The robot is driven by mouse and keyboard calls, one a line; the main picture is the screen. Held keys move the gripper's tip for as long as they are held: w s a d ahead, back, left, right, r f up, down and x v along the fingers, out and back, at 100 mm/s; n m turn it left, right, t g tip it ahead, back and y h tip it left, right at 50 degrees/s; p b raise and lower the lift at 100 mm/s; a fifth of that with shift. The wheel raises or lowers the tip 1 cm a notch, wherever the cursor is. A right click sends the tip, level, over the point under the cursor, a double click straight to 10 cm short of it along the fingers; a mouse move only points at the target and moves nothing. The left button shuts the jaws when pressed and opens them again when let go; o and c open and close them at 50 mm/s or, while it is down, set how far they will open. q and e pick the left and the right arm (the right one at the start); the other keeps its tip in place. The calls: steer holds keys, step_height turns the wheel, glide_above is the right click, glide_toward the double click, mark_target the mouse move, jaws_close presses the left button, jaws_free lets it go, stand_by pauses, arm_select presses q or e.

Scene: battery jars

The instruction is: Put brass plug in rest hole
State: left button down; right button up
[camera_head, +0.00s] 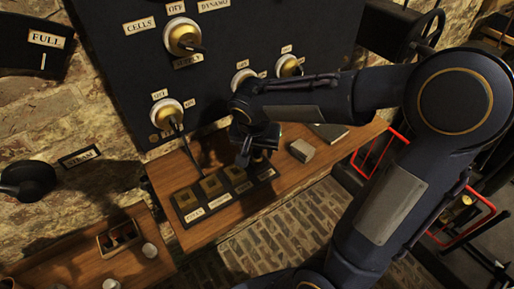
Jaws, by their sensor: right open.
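A black plate (185,213) with several square brass blocks (211,185) and labels lies on the wooden shelf (165,170) below the dark panel. My right gripper (256,153) is open, just above the right part of this plate, pointing down. I see nothing held between its fingers. I cannot make out the brass plug for sure; it may be too small or hidden by my gripper. The rest hole is also not clear to tell at this size. My left gripper is out of view.
The dark panel (110,75) carries several brass and white knobs with levers, one lever (187,146) hanging towards the plate. A grey block (302,150) and a flat book-like thing (329,131) lie right of my gripper. A lower wooden bench (75,272) holds a small tray (120,238).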

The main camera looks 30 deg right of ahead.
steer(key=shift+r, duration=0.1)
steer(key=v, duration=0.7)
steer(key=shift+r, duration=0.35)
steer(key=shift+s, duration=0.2)
steer(key=s+a+f+n+t+y, duration=0.1)
steer(key=s+n+y, duration=0.2)
steer(key=s, duration=0.4)
steer(key=s+a+f+n+t+y+p, duration=0.1)
steer(key=s+n+t+y, duration=0.1)
steer(key=s, duration=0.6)
steer(key=shift+a+f+n+y, duration=0.3)
steer(key=shift+a+n+y, duration=0.1)
steer(key=shift+n, duration=0.3)
